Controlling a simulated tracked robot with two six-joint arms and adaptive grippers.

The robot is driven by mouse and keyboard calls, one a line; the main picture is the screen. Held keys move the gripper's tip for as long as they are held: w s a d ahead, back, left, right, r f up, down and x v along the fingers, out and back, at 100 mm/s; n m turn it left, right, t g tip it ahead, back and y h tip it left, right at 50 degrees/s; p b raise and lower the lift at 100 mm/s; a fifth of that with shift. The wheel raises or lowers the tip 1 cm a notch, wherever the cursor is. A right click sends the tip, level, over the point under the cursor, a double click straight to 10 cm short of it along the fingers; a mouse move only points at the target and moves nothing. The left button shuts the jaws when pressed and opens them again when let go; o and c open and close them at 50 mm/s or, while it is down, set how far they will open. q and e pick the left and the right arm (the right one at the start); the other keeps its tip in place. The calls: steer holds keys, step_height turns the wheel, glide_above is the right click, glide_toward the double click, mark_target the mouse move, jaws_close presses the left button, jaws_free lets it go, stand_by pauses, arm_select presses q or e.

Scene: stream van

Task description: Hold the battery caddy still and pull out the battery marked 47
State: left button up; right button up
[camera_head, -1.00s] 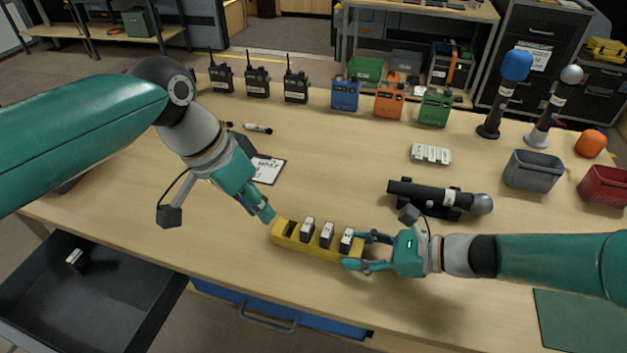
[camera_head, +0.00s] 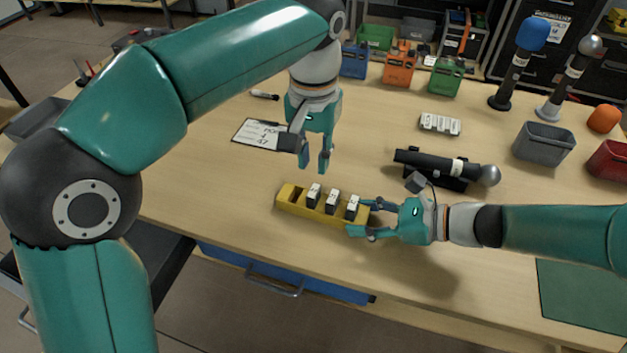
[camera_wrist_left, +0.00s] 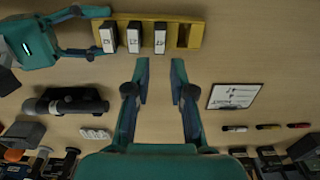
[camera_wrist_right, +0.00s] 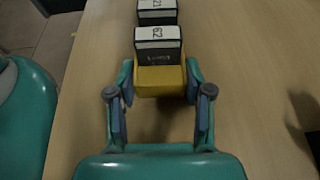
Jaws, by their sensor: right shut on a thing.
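The yellow battery caddy (camera_head: 285,207) stands on the workbench. Three dark batteries with white label tops stand upright in it: a left one (camera_head: 314,194), a middle one (camera_head: 332,201) and a right one (camera_head: 352,206). The slot at its left end is empty. My right gripper (camera_head: 360,218) is shut on the caddy's right end, also seen in the right wrist view (camera_wrist_right: 159,70). My left gripper (camera_head: 314,167) is open and empty, above the bench just behind the caddy.
A clipboard (camera_head: 258,134) marked 47 lies behind left. A black microphone-like tube (camera_head: 430,164) lies on a stand behind right, near a white battery row (camera_head: 440,124). A grey bin (camera_head: 543,145) stands further right. The bench's front edge runs close before the caddy.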

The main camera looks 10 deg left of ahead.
mark_target(313, 190)
arm_select(q)
step_height(313, 190, down, 8)
steer(key=shift+f, duration=0.2)
steer(key=shift+c, duration=0.3)
jaws_close()
